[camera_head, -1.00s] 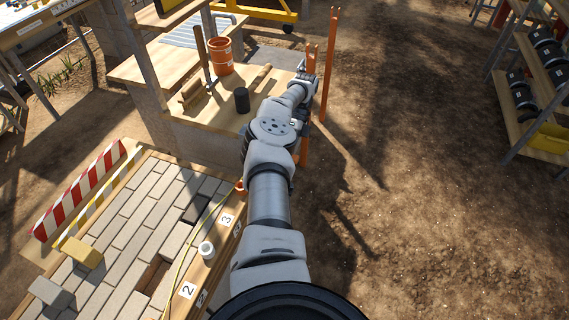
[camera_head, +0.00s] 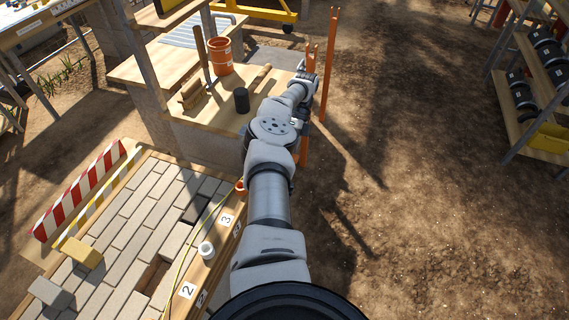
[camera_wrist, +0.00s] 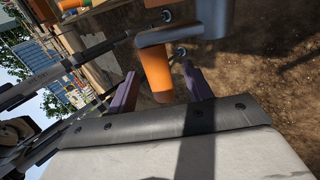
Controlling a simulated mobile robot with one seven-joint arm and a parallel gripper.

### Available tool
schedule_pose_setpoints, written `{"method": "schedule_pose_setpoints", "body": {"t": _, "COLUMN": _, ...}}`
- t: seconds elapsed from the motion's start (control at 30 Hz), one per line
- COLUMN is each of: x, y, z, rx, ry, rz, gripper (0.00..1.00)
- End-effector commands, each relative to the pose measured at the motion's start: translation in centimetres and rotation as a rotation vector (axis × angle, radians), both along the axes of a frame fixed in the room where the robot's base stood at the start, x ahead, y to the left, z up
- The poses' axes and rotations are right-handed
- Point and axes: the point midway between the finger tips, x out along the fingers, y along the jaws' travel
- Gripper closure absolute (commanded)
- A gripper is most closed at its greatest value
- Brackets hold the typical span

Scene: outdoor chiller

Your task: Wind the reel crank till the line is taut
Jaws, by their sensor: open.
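In the wrist view, an orange cylindrical handle (camera_wrist: 156,72) hangs from a grey crank arm (camera_wrist: 168,35). My gripper (camera_wrist: 160,78) is open, with one dark purple finger on either side of the handle. A gap shows between the handle and each finger. In the head view, my gripper (camera_head: 309,78) is at the far end of my arm, beside the orange posts (camera_head: 329,65), and its fingers are too small to tell. The reel is mostly hidden behind my arm there. A thin yellow line (camera_head: 187,258) runs along the paved panel's edge; its tautness is unclear.
A paver panel (camera_head: 130,222) and a striped barrier (camera_head: 82,190) lie nearer. Bare ground on the right is clear up to the shelves (camera_head: 535,90).

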Motion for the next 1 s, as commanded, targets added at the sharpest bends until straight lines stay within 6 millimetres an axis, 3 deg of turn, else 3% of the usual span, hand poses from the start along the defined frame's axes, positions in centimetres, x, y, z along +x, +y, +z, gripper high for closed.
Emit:
{"method": "schedule_pose_setpoints", "body": {"t": 0.03, "x": 0.0, "y": 0.0, "z": 0.0, "rx": 0.001, "ry": 0.001, "rz": 0.001, "gripper": 0.44}}
{"method": "schedule_pose_setpoints", "body": {"t": 0.17, "x": 0.0, "y": 0.1, "z": 0.0, "rx": 0.001, "ry": 0.001, "rz": 0.001, "gripper": 0.28}}
{"method": "schedule_pose_setpoints", "body": {"t": 0.53, "x": 0.0, "y": 0.1, "z": -0.6, "rx": 0.003, "ry": 0.001, "rz": 0.001, "gripper": 0.28}}
{"method": "schedule_pose_setpoints", "body": {"t": 1.0, "x": 0.0, "y": 0.1, "z": -6.3, "rx": 0.002, "ry": 0.0, "rz": 0.002, "gripper": 0.28}}
